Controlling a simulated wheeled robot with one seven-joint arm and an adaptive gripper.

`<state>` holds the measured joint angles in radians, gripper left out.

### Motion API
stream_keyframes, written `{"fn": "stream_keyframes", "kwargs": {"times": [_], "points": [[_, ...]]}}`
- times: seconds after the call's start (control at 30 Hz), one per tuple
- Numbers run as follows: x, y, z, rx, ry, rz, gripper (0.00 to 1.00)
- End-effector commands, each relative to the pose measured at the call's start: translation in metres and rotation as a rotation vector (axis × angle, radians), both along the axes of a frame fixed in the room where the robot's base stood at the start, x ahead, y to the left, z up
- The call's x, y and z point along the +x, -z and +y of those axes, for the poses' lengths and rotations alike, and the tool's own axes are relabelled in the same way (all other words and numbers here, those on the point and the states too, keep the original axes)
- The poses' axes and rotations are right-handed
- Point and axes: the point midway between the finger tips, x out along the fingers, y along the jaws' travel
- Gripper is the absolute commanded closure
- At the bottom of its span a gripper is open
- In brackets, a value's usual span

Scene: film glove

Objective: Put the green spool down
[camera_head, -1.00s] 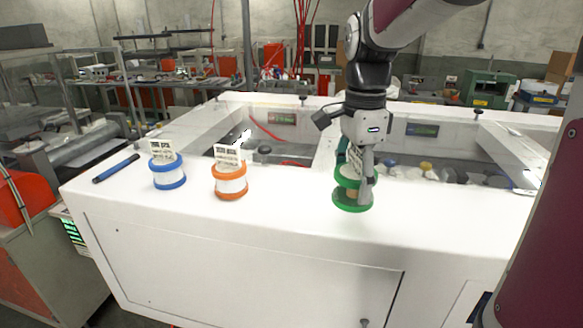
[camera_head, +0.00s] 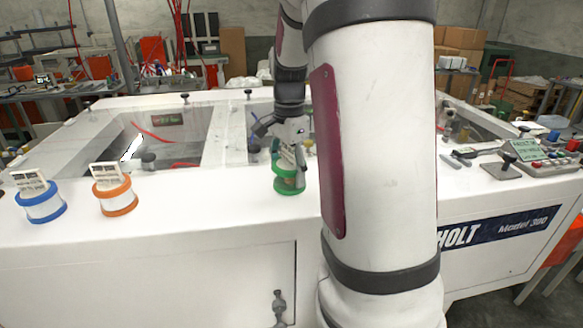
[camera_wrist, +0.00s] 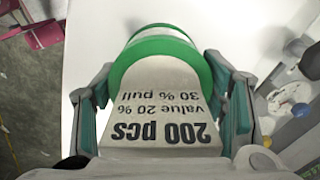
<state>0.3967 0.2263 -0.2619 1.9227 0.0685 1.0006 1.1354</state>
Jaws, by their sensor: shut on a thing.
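The green spool (camera_head: 289,186), with green rims and a white printed tag, is upright at the white machine top in the head view. Whether its base touches the surface or hangs just above it I cannot tell. My gripper (camera_head: 291,165) is shut on it from above. In the wrist view, the green spool (camera_wrist: 165,42) sits between the two teal-padded fingers of my gripper (camera_wrist: 160,85). Its tag, reading "200 pcs", covers much of it. My arm hides the area just right of the spool in the head view.
A blue spool (camera_head: 40,203) and an orange spool (camera_head: 116,197) stand to the left on the white machine top (camera_head: 190,210). The surface between the orange and green spools is clear. Recessed openings lie behind. Grey tools (camera_head: 470,153) and a control box (camera_head: 548,160) are at right.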

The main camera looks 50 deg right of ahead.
Motion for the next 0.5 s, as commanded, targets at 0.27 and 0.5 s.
{"fn": "stream_keyframes", "kwargs": {"times": [0.27, 0.5], "points": [[0.0005, 0.0022, 0.0002, 0.000, 0.000, -0.001, 0.72], [0.0002, 0.0050, 0.0004, 0.001, 0.000, 0.000, 0.15]]}}
